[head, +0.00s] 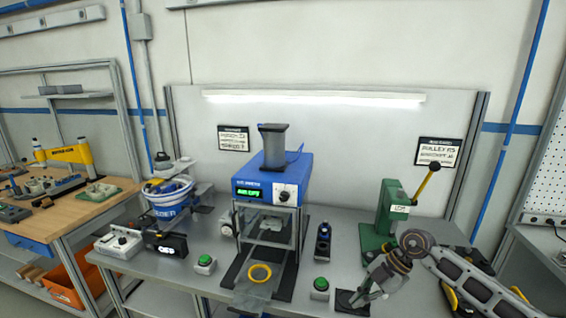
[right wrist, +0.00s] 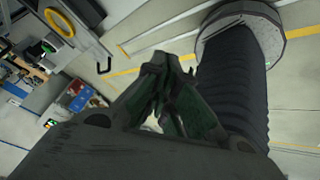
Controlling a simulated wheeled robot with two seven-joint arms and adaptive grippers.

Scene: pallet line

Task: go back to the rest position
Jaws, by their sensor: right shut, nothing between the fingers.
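My right arm comes in from the right in the head view. Its gripper (head: 362,296) is over the front edge of the bench, to the right of the blue machine and in front of the green press. In the right wrist view the fingers (right wrist: 163,68) are shut together with nothing between them. My left gripper is not in the head view.
A green lever press (head: 391,211) stands close to my right arm. Green buttons (head: 320,284) (head: 205,261) sit near the front edge. A wooden-topped table (head: 75,205) is at left.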

